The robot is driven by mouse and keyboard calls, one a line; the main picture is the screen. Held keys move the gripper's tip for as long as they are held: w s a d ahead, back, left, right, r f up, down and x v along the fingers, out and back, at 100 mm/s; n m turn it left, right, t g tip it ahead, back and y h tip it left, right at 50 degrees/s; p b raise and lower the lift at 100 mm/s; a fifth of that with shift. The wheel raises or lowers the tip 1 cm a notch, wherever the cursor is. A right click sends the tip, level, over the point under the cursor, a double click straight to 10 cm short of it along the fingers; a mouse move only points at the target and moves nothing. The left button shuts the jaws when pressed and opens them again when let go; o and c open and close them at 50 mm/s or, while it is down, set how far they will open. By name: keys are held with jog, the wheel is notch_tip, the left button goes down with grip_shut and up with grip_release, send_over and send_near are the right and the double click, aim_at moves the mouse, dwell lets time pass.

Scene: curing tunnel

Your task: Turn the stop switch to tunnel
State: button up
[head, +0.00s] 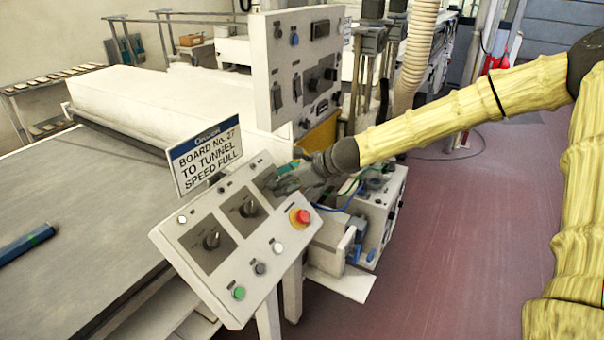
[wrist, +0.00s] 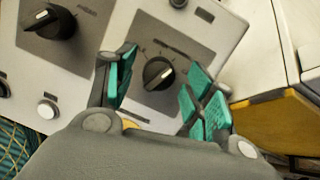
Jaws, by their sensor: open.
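A sloped control panel (head: 222,282) carries a row of black rotary switches on grey plates. One switch (head: 211,240) is at the left and another (head: 249,208) in the middle. The switch at the far right end is mostly hidden by my gripper (head: 284,182) in the head view. In the wrist view this end switch (wrist: 158,73) shows between my open, green-padded fingers, one on each side, with visible gaps. Its pale pointer line slants toward the upper right. The neighbouring switch (wrist: 55,22) is at upper left. Labels are too small to read, so I cannot tell which is the stop switch.
A sign (head: 207,157) behind the panel reads "BOARD No. 27 TO TUNNEL SPEED FULL". A red emergency button (head: 300,216) and a green button (head: 238,292) sit on the panel. A tall switch cabinet (head: 262,75) stands behind.

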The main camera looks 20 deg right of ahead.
jog(key=v, duration=1.1)
jog(key=shift+d, duration=0.2)
jog(key=shift+s, duration=0.1)
dwell(0.6)
